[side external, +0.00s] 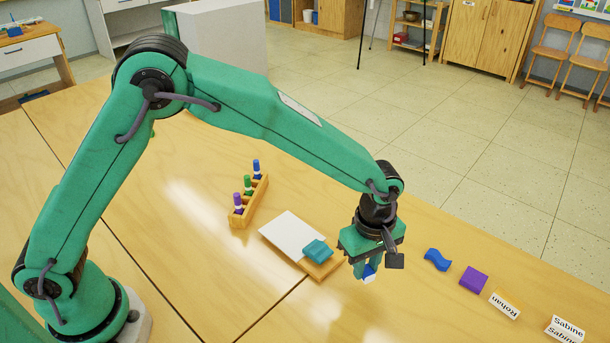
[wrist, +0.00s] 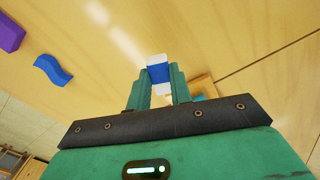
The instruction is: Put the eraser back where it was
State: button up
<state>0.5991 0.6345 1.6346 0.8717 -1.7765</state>
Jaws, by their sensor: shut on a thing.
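The eraser (wrist: 158,74) is a small block with a blue sleeve and white ends. In the wrist view it sits between the two fingers of my gripper (wrist: 157,82), which is shut on it. In the side view my gripper (side external: 366,268) points down to the right of the wooden board, and the eraser's blue and white end (side external: 370,274) shows at the fingertips. Whether the eraser touches the table or hangs just above it, I cannot tell.
Left of my gripper lie a white sheet (side external: 289,231), a teal block (side external: 318,250) and a wooden board (side external: 322,269). A marker rack (side external: 259,198) stands behind. To the right are a blue wavy block (side external: 437,259), a purple block (side external: 473,280) and name cards (side external: 504,306).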

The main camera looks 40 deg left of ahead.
aim_at(364, 278)
jog(key=shift+f, duration=2)
jog(key=shift+f, duration=0.15)
jog(key=o, duration=0.9)
notch_tip(364, 278, up, 12)
jog(key=shift+r, duration=0.2)
